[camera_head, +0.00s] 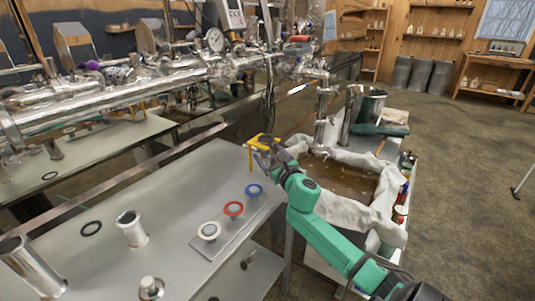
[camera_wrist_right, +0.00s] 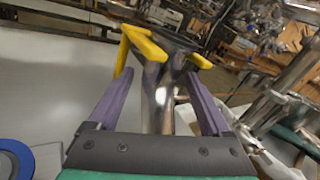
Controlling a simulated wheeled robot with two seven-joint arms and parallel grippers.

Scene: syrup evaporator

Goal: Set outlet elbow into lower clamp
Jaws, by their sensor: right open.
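My right gripper (camera_head: 268,150) is over the far right corner of the steel table, by a yellow bent piece (camera_head: 258,142). In the right wrist view, the two grey-purple fingers of the gripper (camera_wrist_right: 157,95) stand apart. A shiny metal tube (camera_wrist_right: 163,98) stands between them, with the yellow piece (camera_wrist_right: 135,42) at its top. I cannot tell whether the fingers touch the tube, or whether it is the outlet elbow. A vertical steel outlet pipe (camera_head: 322,105) comes down from the evaporator over a cloth-lined tub. I cannot make out the lower clamp. My left gripper is out of view.
The steel table (camera_head: 175,190) holds white (camera_head: 208,232), red (camera_head: 233,209) and blue (camera_head: 254,190) rings on a plate, a flanged tube (camera_head: 132,229) and a black ring (camera_head: 91,228). The cloth-lined tub (camera_head: 375,208) of brown liquid is right of the gripper. The floor at far right is mostly clear.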

